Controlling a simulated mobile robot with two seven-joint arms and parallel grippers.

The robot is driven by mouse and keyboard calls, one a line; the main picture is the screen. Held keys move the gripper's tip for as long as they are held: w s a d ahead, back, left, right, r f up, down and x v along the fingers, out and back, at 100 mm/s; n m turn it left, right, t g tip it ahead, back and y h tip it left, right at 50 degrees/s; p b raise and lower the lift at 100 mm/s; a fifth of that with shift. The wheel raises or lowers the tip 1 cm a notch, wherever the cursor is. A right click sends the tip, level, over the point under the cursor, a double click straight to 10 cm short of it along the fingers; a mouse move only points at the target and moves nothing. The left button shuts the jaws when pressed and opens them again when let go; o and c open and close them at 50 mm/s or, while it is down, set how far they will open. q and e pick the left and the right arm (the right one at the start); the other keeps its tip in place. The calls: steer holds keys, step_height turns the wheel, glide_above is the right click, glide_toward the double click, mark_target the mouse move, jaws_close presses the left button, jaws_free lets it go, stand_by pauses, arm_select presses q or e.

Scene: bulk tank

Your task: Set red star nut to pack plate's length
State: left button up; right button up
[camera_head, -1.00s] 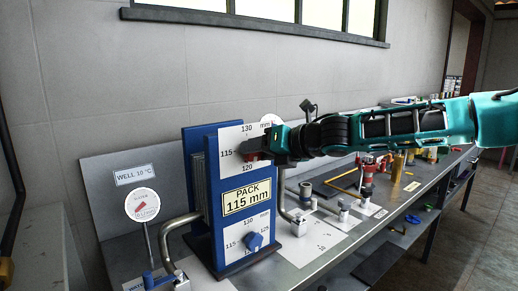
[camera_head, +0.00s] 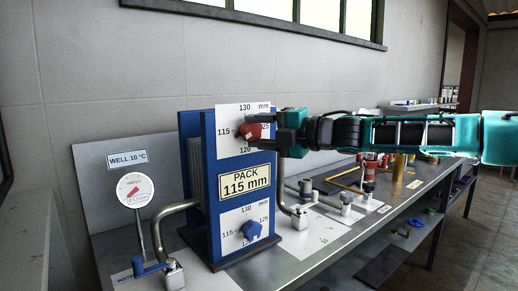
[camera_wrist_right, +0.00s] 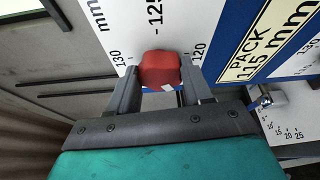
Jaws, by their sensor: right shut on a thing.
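The red star nut (camera_head: 250,131) is on the upper white dial (camera_head: 230,148), marked 115, 120 and 130 mm, on the blue pack frame (camera_head: 211,190). My right gripper (camera_head: 271,131) reaches it from the right and is shut on it. In the right wrist view the red nut (camera_wrist_right: 160,69) sits between the two fingers (camera_wrist_right: 160,92), partly hiding the dial. Which mark the nut's pointer meets is unclear. The pack plate (camera_head: 246,183) below reads "PACK 115 mm". My left gripper is not in view.
A blue star nut (camera_head: 251,230) is on the lower dial. A round gauge (camera_head: 135,190) and a "WELL 10 °C" sign (camera_head: 127,159) stand at left. Bent pipes flank the frame. Red and brass fittings (camera_head: 369,172) crowd the bench to the right.

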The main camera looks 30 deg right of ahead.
steer(key=shift+f+m+t+b, duration=0.3)
steer(key=shift+f+m+b, duration=0.2)
steer(key=shift+m+b, duration=0.55)
steer(key=m+b, duration=0.1)
steer(key=b, duration=0.2)
steer(key=shift+r+m+t+y, duration=0.1)
steer(key=shift+m+t+y, duration=0.2)
steer(key=shift+y, duration=0.1)
steer(key=shift+r+m+t+b, duration=0.25)
steer(key=shift+m+b, duration=0.4)
steer(key=shift+b, duration=0.45)
steer(key=o, duration=1)
steer(key=shift+o, duration=0.2)
